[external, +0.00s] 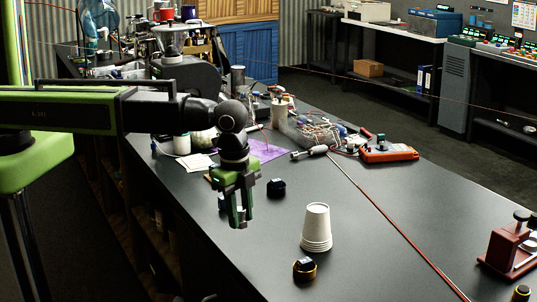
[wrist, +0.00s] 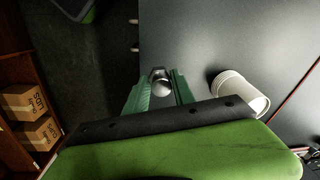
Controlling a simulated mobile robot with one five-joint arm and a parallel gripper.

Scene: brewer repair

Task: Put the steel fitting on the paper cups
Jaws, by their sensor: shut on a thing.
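The paper cups (external: 316,229) are a white stack, upside down on the black counter, and also show at the right in the wrist view (wrist: 236,88). My gripper (external: 240,222) points down near the counter's left edge, left of the cups and apart from them. In the wrist view my gripper (wrist: 161,86) is shut on the steel fitting (wrist: 161,84), a small rounded shiny piece between the green fingertips. In the external view the fingers mostly hide the fitting.
A black-and-brass piece (external: 304,269) stands just in front of the cups. A small black piece (external: 276,187) lies behind them. A red press (external: 509,248) is at the right. An orange meter (external: 388,154) and a thin red cable (external: 400,235) lie on the counter (external: 400,200).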

